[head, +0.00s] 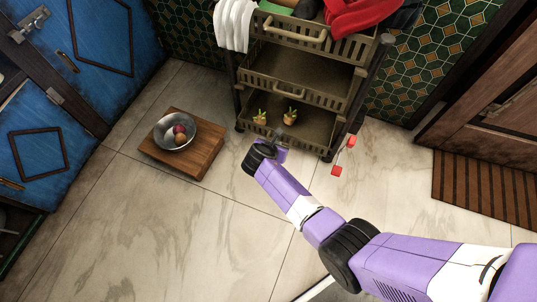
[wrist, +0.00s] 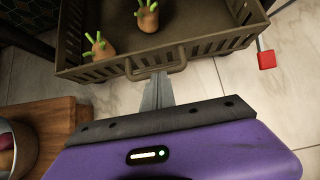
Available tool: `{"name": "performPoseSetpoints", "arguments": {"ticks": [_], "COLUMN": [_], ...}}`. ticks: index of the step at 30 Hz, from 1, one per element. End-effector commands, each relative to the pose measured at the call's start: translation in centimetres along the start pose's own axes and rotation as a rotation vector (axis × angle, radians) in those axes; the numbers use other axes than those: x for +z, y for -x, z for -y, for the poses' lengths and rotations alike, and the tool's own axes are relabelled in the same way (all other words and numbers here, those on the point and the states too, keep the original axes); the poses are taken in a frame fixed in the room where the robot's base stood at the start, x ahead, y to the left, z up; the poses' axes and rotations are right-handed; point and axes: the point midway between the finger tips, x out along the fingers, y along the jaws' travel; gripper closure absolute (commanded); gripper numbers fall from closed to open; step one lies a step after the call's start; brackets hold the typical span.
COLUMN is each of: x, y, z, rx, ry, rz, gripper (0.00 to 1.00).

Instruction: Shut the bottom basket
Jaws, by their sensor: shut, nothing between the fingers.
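The bottom basket (head: 315,147) is the lowest of the brown slatted baskets in the rack. Its inside shows from above, with two tan vegetables with green shoots (head: 290,115) in it. In the wrist view, the basket's front wall (wrist: 215,47) runs across the upper part, with a loop handle (wrist: 178,68) at its middle. My gripper (wrist: 158,76) is shut and empty. Its fingertips are at the handle and front wall; I cannot tell whether they touch. In the head view, my gripper (head: 281,135) is at the front of the bottom basket.
A wooden block (head: 184,160) with a metal bowl (head: 175,131) of produce stands left of the rack. A red-ended object (head: 344,155) is right of the basket. Middle (head: 305,82) and top baskets (head: 325,43) are above.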

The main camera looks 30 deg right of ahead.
Motion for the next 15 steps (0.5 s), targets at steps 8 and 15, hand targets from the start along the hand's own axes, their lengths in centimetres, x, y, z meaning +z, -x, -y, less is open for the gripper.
{"name": "performPoseSetpoints", "arguments": {"ticks": [8,15], "x": [3.4,4.4], "y": [-3.2,-4.1], "z": [0.1,0.1], "rx": [-0.003,-0.002], "ry": [-0.002,0.0], "rz": [-0.001,-0.002], "gripper": [1.0,1.0]}}
